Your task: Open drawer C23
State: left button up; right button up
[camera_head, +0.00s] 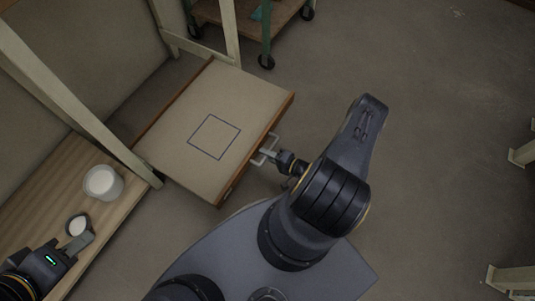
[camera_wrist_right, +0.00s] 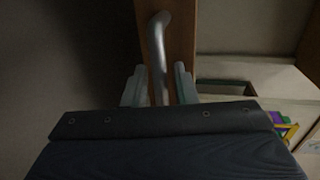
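A white jar (camera_head: 103,182) stands on the wooden tabletop (camera_head: 60,190) at left. A wheeled cart (camera_head: 275,18) stands at the top. Pale furniture legs (camera_head: 520,152) are at the right edge. Floor right of my right arm is clear.

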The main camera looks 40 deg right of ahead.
jog(key=shift+o, duration=0.2)
jog(key=shift+d, duration=0.1)
jog(key=p+v, duration=0.2)
jog(key=v, duration=0.5)
jog(key=shift+s, duration=0.35)
jog(key=shift+d, duration=0.1)
